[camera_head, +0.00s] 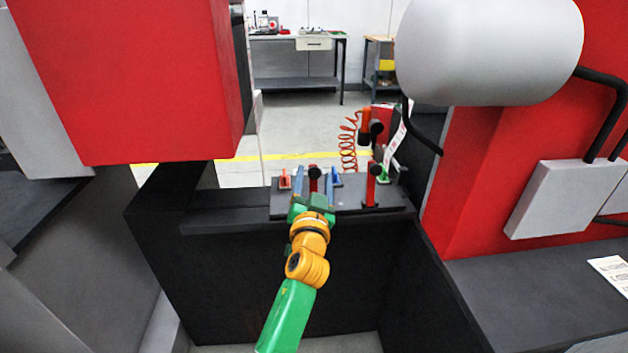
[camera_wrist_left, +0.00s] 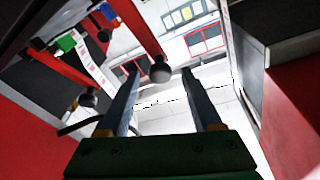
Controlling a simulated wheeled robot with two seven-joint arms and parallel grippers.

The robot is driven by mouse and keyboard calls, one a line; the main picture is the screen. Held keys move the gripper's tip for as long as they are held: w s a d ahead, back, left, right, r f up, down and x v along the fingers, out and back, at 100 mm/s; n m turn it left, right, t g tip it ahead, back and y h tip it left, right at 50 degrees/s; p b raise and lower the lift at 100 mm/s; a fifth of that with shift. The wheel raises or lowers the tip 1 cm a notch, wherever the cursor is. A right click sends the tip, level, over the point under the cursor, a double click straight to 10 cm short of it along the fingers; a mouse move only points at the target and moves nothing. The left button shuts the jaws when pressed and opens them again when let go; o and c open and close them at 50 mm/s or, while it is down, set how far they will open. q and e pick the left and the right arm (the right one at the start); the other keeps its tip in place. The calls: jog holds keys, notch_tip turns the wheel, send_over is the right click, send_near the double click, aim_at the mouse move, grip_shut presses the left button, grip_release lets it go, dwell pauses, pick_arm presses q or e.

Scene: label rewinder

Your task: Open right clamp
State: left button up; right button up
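Two red clamp levers with dark ball knobs stand on a dark plate (camera_head: 345,208) in the head view. The right clamp lever (camera_head: 371,188) stands upright at the plate's right part. The left clamp lever (camera_head: 315,174) shows between the fingers of my left gripper (camera_head: 314,170). In the left wrist view, that gripper (camera_wrist_left: 165,82) is open, with a red lever and ball knob (camera_wrist_left: 160,70) between its fingertips. No contact is clear. A second ball-knobbed lever (camera_wrist_left: 88,98) is left of the fingers. My right gripper is not in view.
A large red housing (camera_head: 150,80) stands at the left. A grey roller (camera_head: 490,50) and a red panel (camera_head: 490,170) are at the right. A coiled red hose (camera_head: 349,145) and an orange part (camera_head: 364,125) are behind the plate. A workbench (camera_head: 298,80) is far back.

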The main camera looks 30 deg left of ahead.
pick_arm(q)
jog(key=v, duration=0.7)
dwell(0.3)
